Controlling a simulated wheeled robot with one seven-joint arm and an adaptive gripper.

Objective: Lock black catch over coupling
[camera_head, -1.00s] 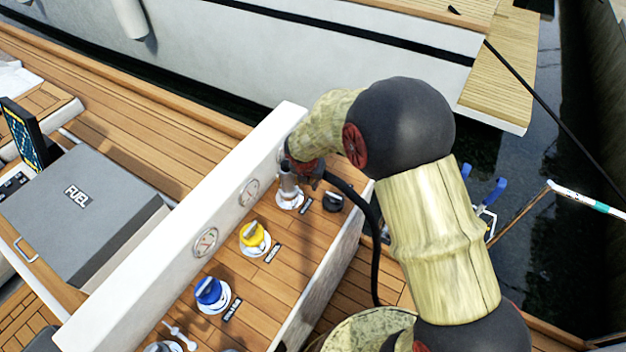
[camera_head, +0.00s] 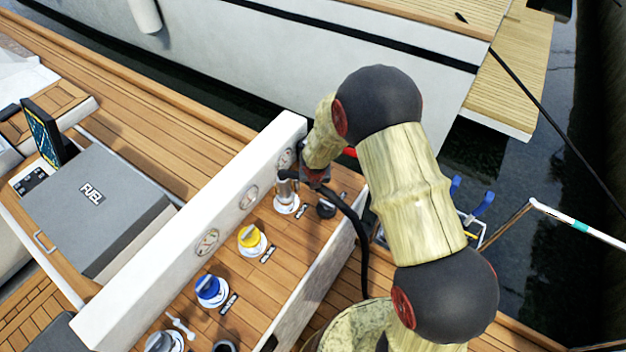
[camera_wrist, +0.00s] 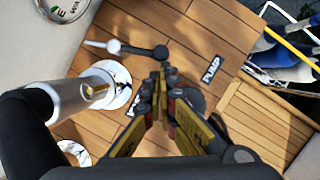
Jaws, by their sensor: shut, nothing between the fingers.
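A silver cylindrical coupling (camera_head: 287,190) stands on a round white base on the wooden panel. In the wrist view the silver coupling (camera_wrist: 85,96) is at left, with a thick black hose (camera_wrist: 18,125) beside it. A small lever with a black arm and round black end (camera_wrist: 135,49) lies just beyond the fingertips; it may be the black catch. My gripper (camera_wrist: 163,82) is shut and empty, to the right of the coupling and apart from it. Its fingers partly cover a dark round fitting (camera_wrist: 196,100). In the head view my arm hides most of the gripper.
A black cap (camera_head: 326,210) sits beside the coupling. Yellow (camera_head: 251,238) and blue (camera_head: 211,290) caps line the panel. A white wall (camera_head: 190,240) runs along the left. A PUMP label (camera_wrist: 212,68) is right of my fingers.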

